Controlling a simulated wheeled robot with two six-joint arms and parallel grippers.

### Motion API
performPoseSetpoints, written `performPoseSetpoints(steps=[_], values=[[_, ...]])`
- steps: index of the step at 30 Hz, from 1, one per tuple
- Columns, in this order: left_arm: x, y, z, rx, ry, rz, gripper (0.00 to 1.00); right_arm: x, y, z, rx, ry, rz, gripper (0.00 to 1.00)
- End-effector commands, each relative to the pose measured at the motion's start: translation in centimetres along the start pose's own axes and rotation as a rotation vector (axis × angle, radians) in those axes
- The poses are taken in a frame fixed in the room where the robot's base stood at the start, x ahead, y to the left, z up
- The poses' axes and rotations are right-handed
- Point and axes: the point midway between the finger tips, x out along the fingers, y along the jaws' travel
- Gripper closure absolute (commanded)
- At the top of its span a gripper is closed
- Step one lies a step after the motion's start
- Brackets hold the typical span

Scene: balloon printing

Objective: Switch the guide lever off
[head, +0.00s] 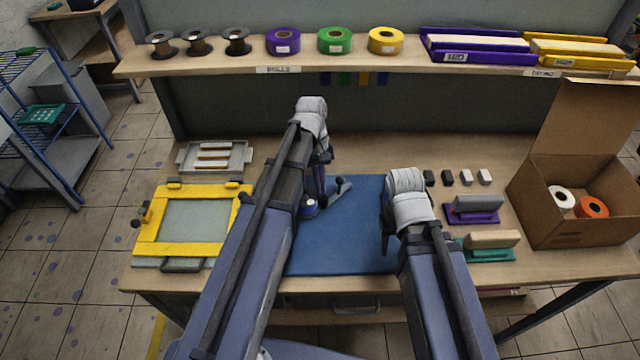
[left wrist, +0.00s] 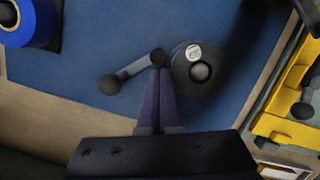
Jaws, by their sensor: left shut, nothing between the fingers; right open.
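The guide lever shows in the head view as a small grey lever (head: 341,187) with a dark ball end, on the blue mat (head: 345,245). In the left wrist view the lever (left wrist: 133,69) is a grey arm with a dark ball knob at its left end, beside a round dark hub (left wrist: 195,70) with a white label. My left gripper (left wrist: 160,72) is shut and empty, its fingertips at the lever's right end, beside the hub; I cannot tell whether they touch. In the head view my left gripper (head: 323,201) points down beside the lever. My right gripper (head: 387,243) is open, partly hidden by its arm.
A blue roll (left wrist: 30,18) lies near the lever. A yellow frame (head: 150,248) lies left on the table. Squeegee-like blocks (head: 490,240) and an open cardboard box (head: 560,232) stand right. A shelf (head: 215,62) with spools and rolls runs behind. The mat's front is clear.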

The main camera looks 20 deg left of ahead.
Motion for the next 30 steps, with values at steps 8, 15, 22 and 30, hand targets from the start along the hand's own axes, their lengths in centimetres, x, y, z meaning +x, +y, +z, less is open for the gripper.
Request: performPoseSetpoints(steps=[8,15,22,30], values=[[0.2,0.1,0.6,-0.056,0.000,0.014,1.00,0.0,0.0,0.0,0.000,0.000,0.000,0.50],[0.3,0.2,1.2,-0.107,0.000,0.028,1.00,0.0,0.0,0.0,0.000,0.000,0.000,0.50],[0.6,0.5,2.4,-0.219,0.000,0.055,1.00,0.0,0.0,0.0,0.000,0.000,0.000,0.50],[1.0,1.3,3.9,-0.392,0.000,0.099,1.00,0.0,0.0,0.0,0.000,0.000,0.000,0.50]])
